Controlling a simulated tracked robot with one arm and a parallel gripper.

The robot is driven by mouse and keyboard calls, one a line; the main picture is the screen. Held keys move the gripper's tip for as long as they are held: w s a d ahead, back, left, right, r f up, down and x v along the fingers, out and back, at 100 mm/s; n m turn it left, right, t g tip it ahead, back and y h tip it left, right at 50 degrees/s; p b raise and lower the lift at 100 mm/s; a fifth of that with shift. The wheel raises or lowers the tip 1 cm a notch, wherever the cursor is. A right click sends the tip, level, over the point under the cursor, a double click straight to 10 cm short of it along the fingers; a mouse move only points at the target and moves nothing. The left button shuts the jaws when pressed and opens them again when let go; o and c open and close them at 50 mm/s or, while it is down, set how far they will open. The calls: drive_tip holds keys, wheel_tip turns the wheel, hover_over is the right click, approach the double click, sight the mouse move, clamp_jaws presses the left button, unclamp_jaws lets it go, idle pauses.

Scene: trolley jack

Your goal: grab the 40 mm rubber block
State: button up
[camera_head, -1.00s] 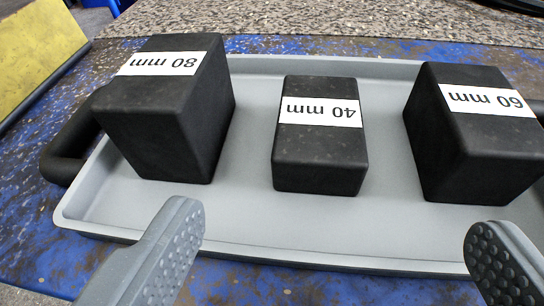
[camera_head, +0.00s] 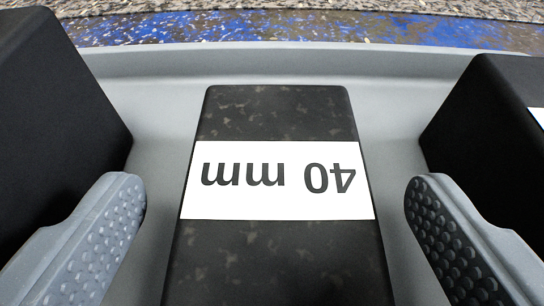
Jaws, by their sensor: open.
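The 40 mm rubber block (camera_head: 280,115) is black, with a white label that reads "40 mm" upside down. It lies in the middle of the view on a grey tray (camera_head: 160,115). My gripper (camera_head: 275,215) is open, with one grey studded finger on each side of the block. Gaps show between both fingers and the block, so neither touches it. The near end of the block is cut off by the bottom of the picture.
A larger black block (camera_head: 60,120) stands close to the left finger. Another black block (camera_head: 490,130) with a partly seen white label stands close to the right finger. The tray's far rim (camera_head: 270,58) runs behind, with a blue speckled surface (camera_head: 300,25) beyond it.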

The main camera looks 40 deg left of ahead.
drive_tip(key=shift+w+a, duration=0.2)
drive_tip(key=shift+w, duration=0.05)
drive_tip(key=c, duration=1.3)
